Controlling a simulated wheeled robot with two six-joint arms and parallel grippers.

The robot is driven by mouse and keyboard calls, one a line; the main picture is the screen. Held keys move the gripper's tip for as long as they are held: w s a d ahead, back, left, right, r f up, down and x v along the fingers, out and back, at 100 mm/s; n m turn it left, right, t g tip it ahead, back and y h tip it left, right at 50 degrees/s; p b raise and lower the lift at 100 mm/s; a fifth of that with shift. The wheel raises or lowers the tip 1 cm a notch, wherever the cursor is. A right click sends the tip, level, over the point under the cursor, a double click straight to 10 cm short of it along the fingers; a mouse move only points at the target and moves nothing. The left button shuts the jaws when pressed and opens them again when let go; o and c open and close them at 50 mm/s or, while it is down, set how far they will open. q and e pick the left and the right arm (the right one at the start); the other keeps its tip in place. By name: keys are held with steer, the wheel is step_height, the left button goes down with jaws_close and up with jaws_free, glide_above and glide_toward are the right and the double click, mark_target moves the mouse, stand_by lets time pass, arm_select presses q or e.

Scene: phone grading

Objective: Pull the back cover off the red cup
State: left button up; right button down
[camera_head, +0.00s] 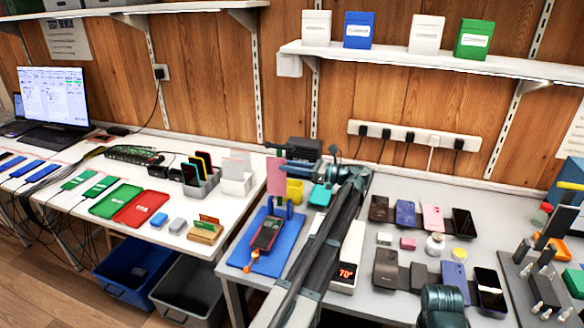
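A flat pink panel (276,176), which looks like the back cover, stands upright above short blue-purple posts (281,208) at the back of a blue mat (279,262). I cannot make out a red cup; it may be hidden by the panel. A dark phone with a reddish edge (266,235) lies tilted on the mat in front of the posts. My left gripper (298,171) points left, with its fingertips at the panel's right edge. The fingers are too small to tell whether they are closed on it.
My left arm crosses the table beside a device reading 70° (346,272). A yellow cup (294,190) and a teal block (320,195) stand close behind the mat. Several phones, a bottle (435,244) and small parts lie to the right. Blue (137,268) and grey (187,287) bins stand below left.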

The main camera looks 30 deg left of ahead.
arm_select(q)
jaws_close()
steer(key=shift+s+d, duration=0.1)
steer(key=shift+s, duration=0.2)
stand_by(0.3)
steer(key=shift+s+r, duration=0.1)
stand_by(0.3)
steer(key=shift+s+d+r+p, duration=0.2)
steer(key=shift+s+r+p, duration=0.5)
steer(key=shift+r+p, duration=0.35)
steer(key=shift+s+d+r+p, duration=0.15)
steer(key=shift+s+r+p, duration=0.55)
steer(key=shift+r+p, duration=0.3)
steer(key=shift+f, duration=0.1)
